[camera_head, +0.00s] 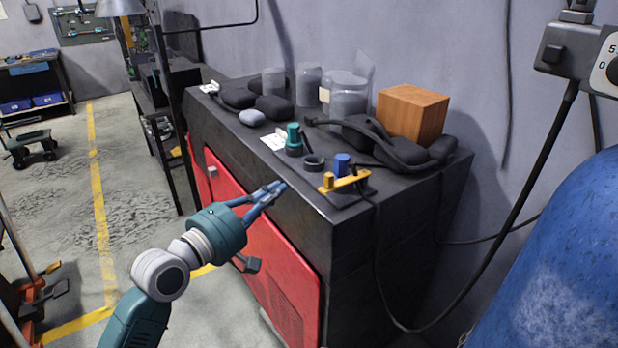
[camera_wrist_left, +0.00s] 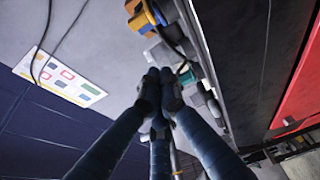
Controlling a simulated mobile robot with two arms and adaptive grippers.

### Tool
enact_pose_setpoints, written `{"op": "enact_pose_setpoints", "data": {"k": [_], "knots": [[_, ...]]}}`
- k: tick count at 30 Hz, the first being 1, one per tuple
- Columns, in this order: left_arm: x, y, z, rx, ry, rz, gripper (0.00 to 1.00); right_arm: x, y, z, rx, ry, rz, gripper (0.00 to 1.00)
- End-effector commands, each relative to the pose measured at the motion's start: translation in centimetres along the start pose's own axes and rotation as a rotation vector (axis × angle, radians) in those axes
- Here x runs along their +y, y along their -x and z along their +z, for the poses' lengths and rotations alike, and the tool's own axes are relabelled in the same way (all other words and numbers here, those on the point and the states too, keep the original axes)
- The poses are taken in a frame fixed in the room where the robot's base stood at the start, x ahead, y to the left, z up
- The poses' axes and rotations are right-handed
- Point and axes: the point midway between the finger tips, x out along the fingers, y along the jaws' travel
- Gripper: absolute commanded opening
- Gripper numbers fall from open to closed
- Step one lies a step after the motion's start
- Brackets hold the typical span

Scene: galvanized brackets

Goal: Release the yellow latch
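The yellow latch (camera_head: 345,181) is a flat bar with a raised knob at its left end, on a dark plate near the front edge of the black cabinet top (camera_head: 325,203). A blue cylinder (camera_head: 342,162) stands right behind it. A yellow piece (camera_wrist_left: 139,20), likely the latch, shows at the top of the left wrist view. My left gripper (camera_head: 280,187) is left of the latch, in front of the cabinet's edge and apart from the latch. Its fingertips (camera_wrist_left: 160,78) are together with nothing seen between them. My right gripper is not in view.
A teal knob (camera_head: 293,138) and a dark ring (camera_head: 314,162) stand left of the latch. Black cables and pads, clear jars (camera_head: 348,97) and a wooden block (camera_head: 411,113) lie behind. A large blue rounded surface (camera_head: 560,270) fills the lower right.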

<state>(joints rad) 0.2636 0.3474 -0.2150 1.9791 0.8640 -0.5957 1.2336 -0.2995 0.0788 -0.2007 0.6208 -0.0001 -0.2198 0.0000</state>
Motion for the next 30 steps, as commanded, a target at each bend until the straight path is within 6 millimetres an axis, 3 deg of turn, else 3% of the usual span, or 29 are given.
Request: {"op": "enact_pose_setpoints", "data": {"k": [8, 24, 30], "knots": [[0.1, -0.8, -0.1, 0.002, 0.000, 0.000, 0.00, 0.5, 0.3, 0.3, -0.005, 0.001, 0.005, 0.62], [0.2, -10.3, 0.1, 0.001, -0.001, -0.002, 0.00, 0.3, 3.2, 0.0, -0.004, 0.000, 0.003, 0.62], [0.2, -9.1, 2.8, 0.002, 0.000, -0.002, 0.00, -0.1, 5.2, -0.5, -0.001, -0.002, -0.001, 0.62]]}}
